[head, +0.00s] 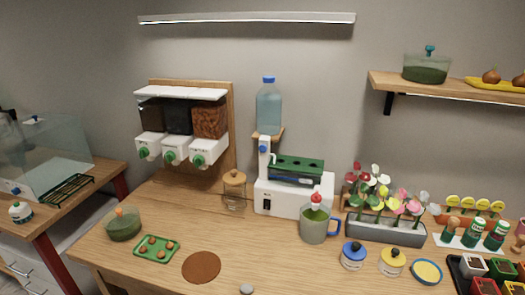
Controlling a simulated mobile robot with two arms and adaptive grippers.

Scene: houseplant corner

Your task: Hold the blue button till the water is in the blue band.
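A white machine (293,200) stands near the back middle of the wooden table. A blue round button (262,149) shows on its upright white post. Neither my left nor my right gripper is in view.
A jug (313,228) with a blue handle stands in front of the machine. A glass jar (234,190) is to its left. A flower planter (385,231) and two lidded pots (353,256) are to the right. The front middle of the table is mostly clear.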

